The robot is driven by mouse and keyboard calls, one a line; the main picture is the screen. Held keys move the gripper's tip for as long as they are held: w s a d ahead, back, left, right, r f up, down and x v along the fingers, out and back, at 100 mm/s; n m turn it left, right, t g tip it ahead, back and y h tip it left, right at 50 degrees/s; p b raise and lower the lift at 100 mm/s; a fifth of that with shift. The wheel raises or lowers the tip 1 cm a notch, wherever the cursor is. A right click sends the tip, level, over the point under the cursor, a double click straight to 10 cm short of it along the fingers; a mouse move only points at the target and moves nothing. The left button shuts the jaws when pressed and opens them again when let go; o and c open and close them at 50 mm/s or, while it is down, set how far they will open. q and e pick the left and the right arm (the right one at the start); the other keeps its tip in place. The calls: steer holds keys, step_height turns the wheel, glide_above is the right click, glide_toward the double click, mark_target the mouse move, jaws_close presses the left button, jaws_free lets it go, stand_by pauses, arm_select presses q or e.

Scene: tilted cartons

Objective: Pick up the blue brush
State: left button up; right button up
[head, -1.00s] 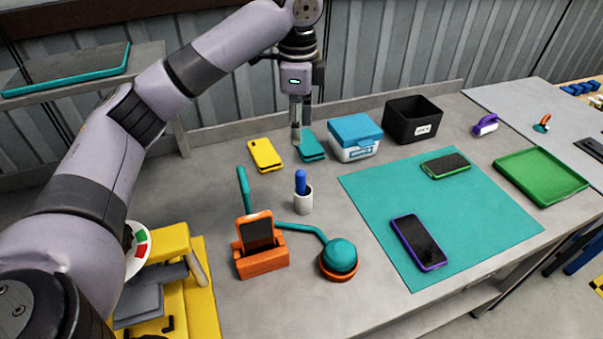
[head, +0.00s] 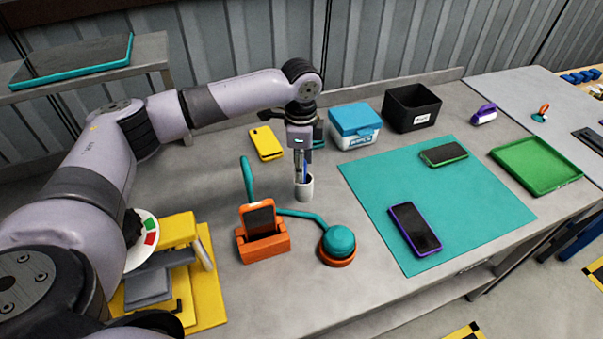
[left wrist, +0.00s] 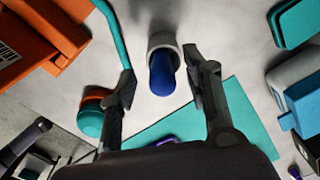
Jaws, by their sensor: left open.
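The blue brush (left wrist: 162,74) stands in a small white cup (left wrist: 161,42) in the left wrist view, its rounded blue end towards the camera. In the head view the white cup (head: 304,188) is on the grey table and the brush is mostly hidden behind my gripper. My left gripper (head: 302,172) is directly above the cup, pointing down. In the left wrist view my left gripper (left wrist: 160,82) is open, with one finger on each side of the brush and gaps between. My right gripper is not in view.
An orange holder (head: 263,246) with a phone and a teal lamp-like piece (head: 340,240) stand close in front of the cup. A yellow case (head: 267,143) and a blue-lidded box (head: 355,125) are behind. The teal mat (head: 465,210) to the right carries two phones.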

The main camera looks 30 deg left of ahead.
arm_select(q)
steer(key=shift+w+f, duration=0.1)
steer(key=shift+f, duration=1.3)
steer(key=shift+c, duration=0.5)
jaws_close()
steer(key=shift+r, duration=0.1)
